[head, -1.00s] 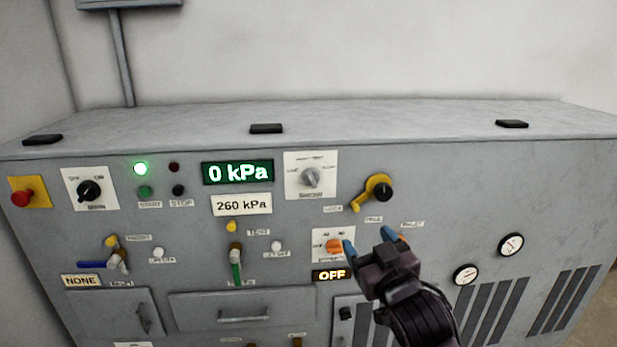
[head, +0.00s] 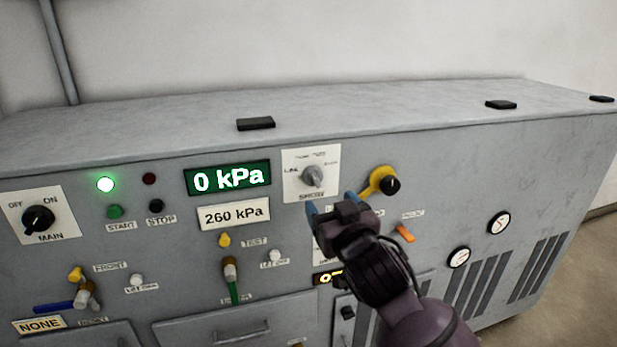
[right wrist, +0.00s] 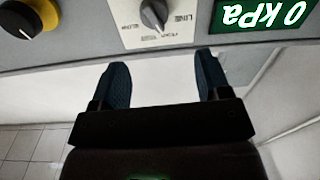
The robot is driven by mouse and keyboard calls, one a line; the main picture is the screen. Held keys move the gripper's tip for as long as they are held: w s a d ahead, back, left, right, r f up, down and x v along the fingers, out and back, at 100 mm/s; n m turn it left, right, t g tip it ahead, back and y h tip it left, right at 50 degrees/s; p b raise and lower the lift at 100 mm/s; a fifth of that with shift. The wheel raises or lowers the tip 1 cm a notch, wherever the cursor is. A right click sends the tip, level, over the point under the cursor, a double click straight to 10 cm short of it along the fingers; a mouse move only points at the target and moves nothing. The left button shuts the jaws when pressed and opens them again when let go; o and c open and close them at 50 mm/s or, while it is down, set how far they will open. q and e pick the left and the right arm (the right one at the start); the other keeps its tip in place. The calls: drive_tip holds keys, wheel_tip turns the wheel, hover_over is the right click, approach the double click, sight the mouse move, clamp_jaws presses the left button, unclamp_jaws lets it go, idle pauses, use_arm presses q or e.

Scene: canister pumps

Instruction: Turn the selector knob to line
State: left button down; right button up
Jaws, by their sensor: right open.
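The selector knob (head: 313,176) is a grey dial on a white plate (head: 294,194), right of the green pressure display. It also shows upside down at the top of the right wrist view (right wrist: 153,14), where LINE is readable to the right of the knob. Which mark its pointer is on is hard to tell. My right gripper (head: 332,204) is open and empty, its blue fingertips just below the plate and apart from the knob. In the right wrist view the open fingers (right wrist: 160,68) point toward the knob's plate. My left gripper is not in view.
A yellow lever with a black hub (head: 390,185) is close to the right of the gripper. The display (head: 228,178) reads 0 kPa above a 260 kPa label (head: 234,215). My gripper covers most of the lower orange-knob plate. An orange lever (head: 404,234) sits right of it.

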sight(316, 182)
drive_tip(key=shift+m, duration=0.6)
drive_tip(key=x, duration=0.3)
drive_tip(key=b+x, duration=0.1)
drive_tip(key=x, duration=0.2)
drive_tip(key=f+x, duration=0.1)
drive_tip(key=x, duration=0.2)
drive_tip(key=shift+w+d, duration=0.2)
drive_tip(key=shift+w, duration=0.15)
drive_tip(key=shift+w+a+r+b, duration=0.1)
drive_tip(key=shift+w+a+b, duration=0.15)
drive_tip(key=shift+w, duration=0.35)
